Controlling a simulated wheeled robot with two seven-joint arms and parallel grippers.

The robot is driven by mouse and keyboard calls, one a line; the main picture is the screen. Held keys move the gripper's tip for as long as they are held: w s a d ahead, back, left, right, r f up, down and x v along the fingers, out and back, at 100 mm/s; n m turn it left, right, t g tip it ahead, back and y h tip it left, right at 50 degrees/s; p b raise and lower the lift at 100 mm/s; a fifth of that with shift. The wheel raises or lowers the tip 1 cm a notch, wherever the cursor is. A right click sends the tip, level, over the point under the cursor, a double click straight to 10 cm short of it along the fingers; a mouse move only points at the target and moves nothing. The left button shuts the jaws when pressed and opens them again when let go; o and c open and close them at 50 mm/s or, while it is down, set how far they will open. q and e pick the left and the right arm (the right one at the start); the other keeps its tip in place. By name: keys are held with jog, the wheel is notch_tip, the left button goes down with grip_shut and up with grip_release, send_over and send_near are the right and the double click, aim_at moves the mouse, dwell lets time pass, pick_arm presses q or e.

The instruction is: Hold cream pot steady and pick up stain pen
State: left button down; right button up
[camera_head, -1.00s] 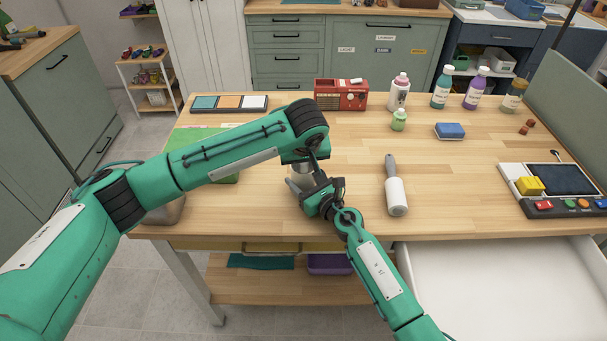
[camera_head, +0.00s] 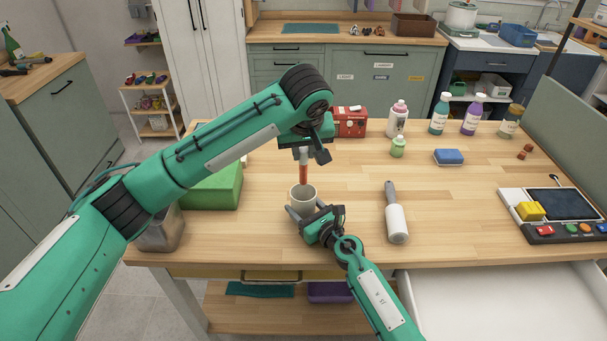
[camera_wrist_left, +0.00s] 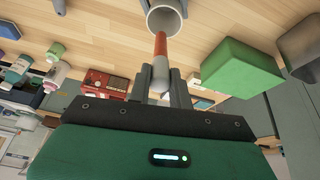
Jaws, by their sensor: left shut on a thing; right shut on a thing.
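The cream pot (camera_head: 302,199) stands upright on the wooden table, near its front edge. My right gripper (camera_head: 312,217) is shut on the pot's wall from the front right. My left gripper (camera_head: 303,155) is above the pot and shut on the stain pen (camera_head: 303,173), which has an orange-red body and a paler upper part. The pen hangs upright, its lower end at or just above the pot's mouth. In the left wrist view the pen (camera_wrist_left: 160,45) runs from my left gripper (camera_wrist_left: 160,85) toward the pot's open rim (camera_wrist_left: 166,20); whether its tip is inside is unclear.
A green block (camera_head: 212,187) and a grey metal container (camera_head: 160,230) lie left of the pot. A lint roller (camera_head: 397,222) lies to the right. A red radio (camera_head: 350,122), bottles and a blue sponge (camera_head: 449,157) are farther back. An open white drawer (camera_head: 500,290) juts out at front right.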

pick_arm(q)
notch_tip(320, 180, up, 6)
jog(key=shift+f, duration=0.1)
pick_arm(e)
jog(key=o, duration=1.1)
